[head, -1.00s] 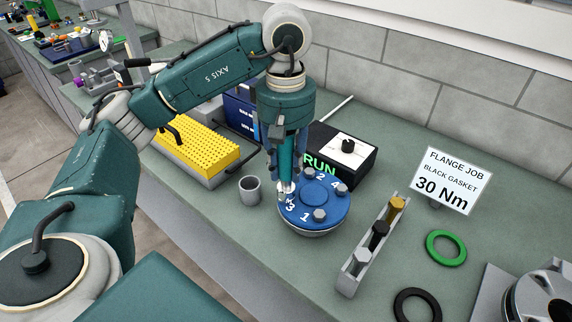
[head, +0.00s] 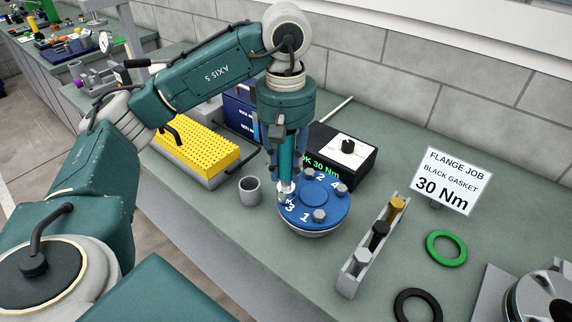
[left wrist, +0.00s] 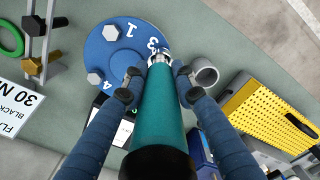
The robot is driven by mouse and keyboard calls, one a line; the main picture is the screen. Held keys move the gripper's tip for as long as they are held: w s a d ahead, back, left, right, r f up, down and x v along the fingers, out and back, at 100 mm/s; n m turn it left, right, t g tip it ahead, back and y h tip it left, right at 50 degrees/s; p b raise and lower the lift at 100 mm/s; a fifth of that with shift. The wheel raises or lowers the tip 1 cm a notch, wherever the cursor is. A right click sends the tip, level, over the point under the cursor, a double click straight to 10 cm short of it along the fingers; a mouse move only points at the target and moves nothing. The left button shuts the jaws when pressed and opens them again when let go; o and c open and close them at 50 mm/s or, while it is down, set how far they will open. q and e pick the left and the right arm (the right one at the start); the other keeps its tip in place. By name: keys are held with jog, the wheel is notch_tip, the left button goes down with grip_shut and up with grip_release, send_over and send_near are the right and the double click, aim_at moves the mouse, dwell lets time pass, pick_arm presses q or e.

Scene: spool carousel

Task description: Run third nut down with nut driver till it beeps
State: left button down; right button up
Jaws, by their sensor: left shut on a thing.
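My left gripper (head: 286,160) is shut on the teal nut driver (left wrist: 163,115) and holds it upright. The driver's metal socket (head: 286,190) is down at the spot marked 3 on the round blue flange (head: 303,204), hiding the nut there. Hex heads show by the other numbers, 1 (head: 319,215), 2 (head: 310,173) and 4 (head: 341,188). The black controller box (head: 356,167) behind the flange shows green text reading "OK 30 Nm", its left end partly hidden by the driver. My right gripper is in neither view.

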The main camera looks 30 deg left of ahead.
pick_arm(q)
jog(key=shift+w+r+p, duration=0.1)
jog(key=shift+r+p, duration=0.85)
jog(key=shift+p, duration=0.1)
jog(key=shift+r+p, duration=2.15)
jog(key=shift+r, duration=0.4)
